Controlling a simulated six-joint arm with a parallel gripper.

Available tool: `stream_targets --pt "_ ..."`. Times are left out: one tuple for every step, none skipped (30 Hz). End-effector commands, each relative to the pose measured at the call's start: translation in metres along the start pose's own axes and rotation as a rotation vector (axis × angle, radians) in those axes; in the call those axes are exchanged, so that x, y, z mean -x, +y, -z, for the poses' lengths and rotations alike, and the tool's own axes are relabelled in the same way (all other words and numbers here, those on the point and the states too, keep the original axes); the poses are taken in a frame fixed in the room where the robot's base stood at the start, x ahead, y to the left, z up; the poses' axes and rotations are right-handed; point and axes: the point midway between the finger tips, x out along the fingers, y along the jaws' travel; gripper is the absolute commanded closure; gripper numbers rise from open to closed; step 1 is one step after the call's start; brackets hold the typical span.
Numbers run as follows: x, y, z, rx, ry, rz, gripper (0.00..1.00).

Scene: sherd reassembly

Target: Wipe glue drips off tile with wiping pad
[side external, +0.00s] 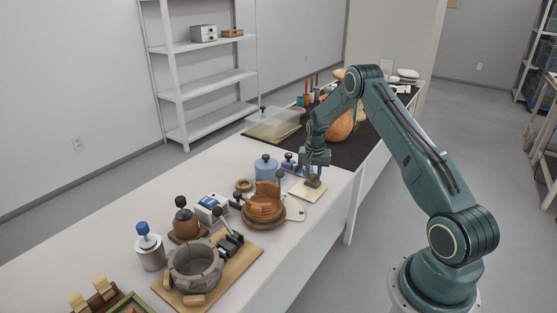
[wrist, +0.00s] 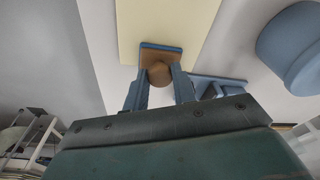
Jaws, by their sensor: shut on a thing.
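The tile (side external: 302,192) is a pale cream square lying flat on the white table near its right edge. It also fills the upper middle of the wrist view (wrist: 195,22). My gripper (side external: 313,178) is over the tile, pointing down. In the wrist view my gripper (wrist: 158,84) is shut on the brown knob of the wiping pad (wrist: 161,47), which has a brown top and a blue lower edge. The pad is at or just above the tile; I cannot tell if it touches. No glue drips can be made out on the tile.
A blue lidded jar (side external: 265,168) and a small blue item (side external: 291,163) stand close behind the tile. A wooden bowl (side external: 264,205) sits in front, left of it. A dark mat (side external: 335,150) holds more items farther back.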

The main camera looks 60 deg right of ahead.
Motion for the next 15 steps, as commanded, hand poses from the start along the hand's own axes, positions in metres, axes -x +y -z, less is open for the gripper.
stream_targets --pt "0.003 0.0 0.002 0.0 0.001 0.0 0.95" --pt "0.004 0.0 0.001 0.0 0.0 0.0 0.95" --pt "0.015 0.0 0.004 0.0 0.003 0.002 0.95" --pt "0.022 0.0 0.005 0.0 0.004 0.002 0.95" --pt "0.024 0.0 0.004 0.0 0.002 0.001 0.95" --pt "0.026 0.0 0.004 0.0 0.0 0.0 0.95" --pt "0.029 0.0 0.004 0.0 0.0 0.0 0.95" --pt "0.032 0.0 0.005 0.0 0.0 0.0 0.95" --pt "0.035 0.0 0.006 0.001 0.001 0.0 0.95" --pt "0.038 0.0 0.006 0.001 0.001 0.001 0.95" --pt "0.041 0.0 0.007 0.001 0.002 0.001 0.95" --pt "0.044 0.0 0.007 0.001 0.001 0.0 0.95" --pt "0.047 0.0 0.007 0.001 0.001 0.0 0.95" --pt "0.05 0.0 0.008 0.001 0.001 0.0 0.95" --pt "0.054 0.0 0.009 0.001 0.001 0.001 0.95"
